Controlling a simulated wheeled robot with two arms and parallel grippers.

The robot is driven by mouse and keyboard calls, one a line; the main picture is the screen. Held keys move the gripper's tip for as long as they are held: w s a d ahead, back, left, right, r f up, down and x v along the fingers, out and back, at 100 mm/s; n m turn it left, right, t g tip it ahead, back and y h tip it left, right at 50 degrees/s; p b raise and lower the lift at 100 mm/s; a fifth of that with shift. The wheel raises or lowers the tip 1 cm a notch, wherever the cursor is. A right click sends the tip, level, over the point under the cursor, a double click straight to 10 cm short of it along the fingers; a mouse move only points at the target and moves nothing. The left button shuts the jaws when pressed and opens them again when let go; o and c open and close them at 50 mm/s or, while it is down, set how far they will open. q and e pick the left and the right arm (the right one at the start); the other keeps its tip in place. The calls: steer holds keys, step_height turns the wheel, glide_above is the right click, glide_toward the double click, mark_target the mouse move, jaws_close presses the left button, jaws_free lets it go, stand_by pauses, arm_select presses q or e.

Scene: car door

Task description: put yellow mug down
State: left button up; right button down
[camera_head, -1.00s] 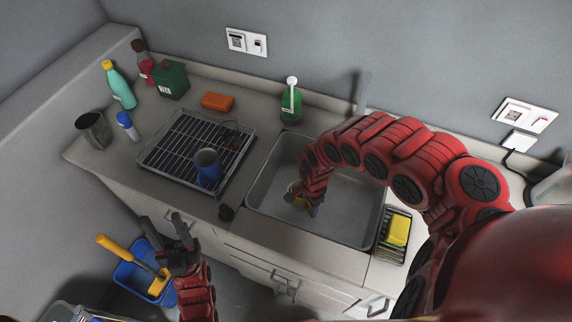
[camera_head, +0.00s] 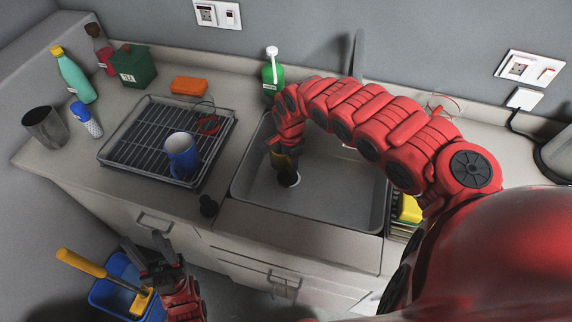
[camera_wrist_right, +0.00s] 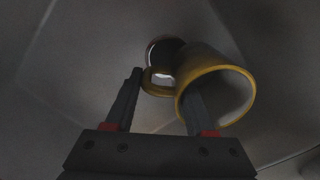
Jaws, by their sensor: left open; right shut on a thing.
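The yellow mug (camera_head: 285,162) is held by my right gripper (camera_head: 279,146) above the sink (camera_head: 335,208), near the dark drain. In the right wrist view the mug (camera_wrist_right: 218,85) is tilted, its yellow rim and pale inside facing the camera. One finger of the right gripper (camera_wrist_right: 163,80) overlaps the mug's opening, and the handle lies between the fingers. Whether the mug touches the sink floor I cannot tell. My left gripper (camera_head: 145,242) is open and empty, low in front of the cabinets.
A dish rack (camera_head: 150,140) with a blue mug (camera_head: 182,155) stands left of the sink. A green soap bottle (camera_head: 272,78) is behind the sink. A yellow sponge (camera_head: 410,209) sits at its right, partly hidden by my arm. A blue bucket (camera_head: 113,290) is at lower left.

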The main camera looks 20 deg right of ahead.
mark_target(285, 157)
steer(key=w, duration=0.4)
steer(key=shift+w+a+f, duration=0.1)
steer(key=shift+a+f, duration=0.05)
steer(key=shift+a, duration=0.1)
steer(key=shift+w+d, duration=0.1)
steer(key=shift+w, duration=0.2)
steer(key=shift+w+d+f, duration=0.15)
steer(key=shift+w+d, duration=0.1)
steer(key=shift+d, duration=0.15)
step_height(285, 157, down, 3)
steer(key=shift+a+f+p, duration=0.1)
steer(key=shift+a+p, duration=0.05)
steer(key=shift+p, duration=0.2)
steer(key=shift+f, duration=0.15)
steer(key=shift+c, duration=1.3)
jaws_free()
